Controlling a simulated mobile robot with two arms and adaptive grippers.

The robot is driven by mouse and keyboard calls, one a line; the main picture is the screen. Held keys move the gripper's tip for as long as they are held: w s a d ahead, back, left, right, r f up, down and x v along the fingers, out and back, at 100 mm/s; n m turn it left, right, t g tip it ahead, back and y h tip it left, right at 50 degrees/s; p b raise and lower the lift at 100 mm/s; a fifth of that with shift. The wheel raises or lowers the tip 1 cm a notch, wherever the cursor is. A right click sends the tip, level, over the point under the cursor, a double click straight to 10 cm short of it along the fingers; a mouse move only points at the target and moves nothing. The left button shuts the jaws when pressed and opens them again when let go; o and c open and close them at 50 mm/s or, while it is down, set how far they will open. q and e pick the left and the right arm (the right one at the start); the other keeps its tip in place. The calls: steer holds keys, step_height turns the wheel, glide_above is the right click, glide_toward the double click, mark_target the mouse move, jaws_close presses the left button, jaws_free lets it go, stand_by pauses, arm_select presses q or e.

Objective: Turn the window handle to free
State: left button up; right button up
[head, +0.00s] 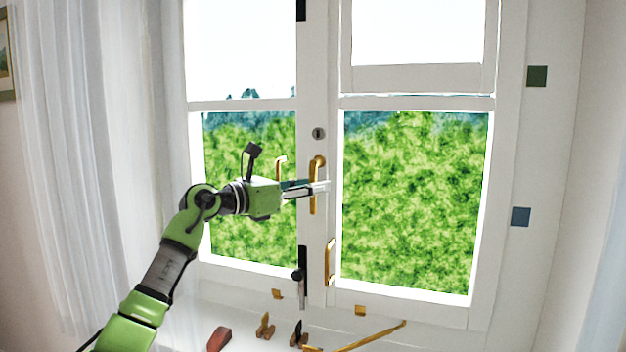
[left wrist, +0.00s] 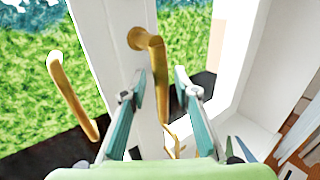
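The window handle (head: 317,165) is a brass lever on the white middle stile, hanging down from its round mount. In the left wrist view the handle (left wrist: 157,65) lies between the two fingers of my left gripper (left wrist: 159,76). A gap shows on each side, so the fingers are open around it and not pressed on it. In the head view my left gripper (head: 322,187) reaches in from the left, and its fingers cross the handle and hide part of it. My right gripper is in neither view.
A second brass handle (head: 281,168) is just left of the stile, close to my gripper. A brass piece (head: 330,262) and a black bolt (head: 302,276) sit lower down. Brass fittings (head: 265,326) and a reddish block (head: 219,339) lie near the sill. A curtain (head: 75,160) hangs left.

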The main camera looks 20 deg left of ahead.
arm_select(q)
steer(key=shift+w+d, duration=0.1)
steer(key=shift+w, duration=0.05)
steer(key=shift+c, duration=0.4)
jaws_close()
